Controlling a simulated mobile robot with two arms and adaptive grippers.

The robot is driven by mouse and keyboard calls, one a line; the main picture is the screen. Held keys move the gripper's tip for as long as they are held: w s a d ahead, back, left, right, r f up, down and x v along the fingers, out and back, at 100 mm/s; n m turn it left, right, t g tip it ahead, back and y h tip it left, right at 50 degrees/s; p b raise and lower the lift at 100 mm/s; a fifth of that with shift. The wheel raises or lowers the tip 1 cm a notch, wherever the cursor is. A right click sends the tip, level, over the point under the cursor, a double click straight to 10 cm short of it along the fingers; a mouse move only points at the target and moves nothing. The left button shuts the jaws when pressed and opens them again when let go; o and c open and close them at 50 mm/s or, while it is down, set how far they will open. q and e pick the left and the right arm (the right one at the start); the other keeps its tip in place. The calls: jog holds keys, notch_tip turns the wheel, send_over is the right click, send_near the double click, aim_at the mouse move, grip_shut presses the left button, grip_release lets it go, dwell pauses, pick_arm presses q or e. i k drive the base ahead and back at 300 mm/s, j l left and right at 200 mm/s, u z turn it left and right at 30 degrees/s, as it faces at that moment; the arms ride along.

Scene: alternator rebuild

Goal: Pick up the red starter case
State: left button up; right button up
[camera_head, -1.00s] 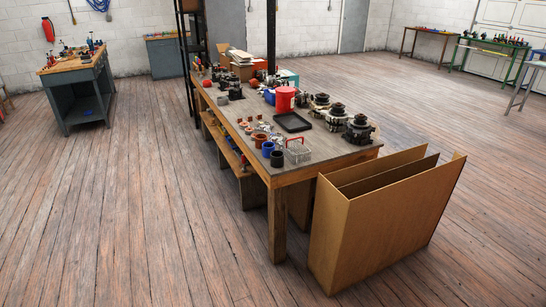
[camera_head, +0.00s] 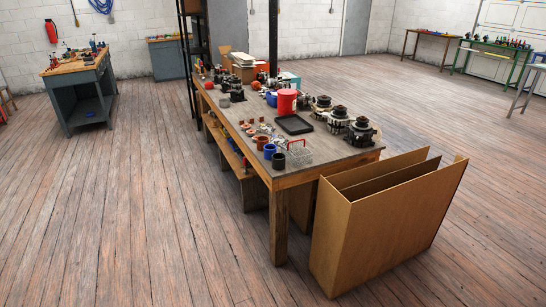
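Neither of my grippers shows in the head view. On the long wooden workbench (camera_head: 225,119) a red bucket-like container (camera_head: 287,102) stands near the middle. A flat red-orange item (camera_head: 258,63) lies at the far end, beside a dark post; it is too small to tell whether it is the starter case. No other red thing here is clearly a starter case.
Dark alternator-like units (camera_head: 361,133) line the bench's right side. A tall open cardboard box (camera_head: 335,240) stands against the near end. The floor (camera_head: 130,210) at left is clear.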

aim_at(263, 144)
jog(key=i+j, duration=0.1)
jog(key=i, duration=0.6)
jog(key=i+z, duration=0.15)
jog(key=i, duration=0.55)
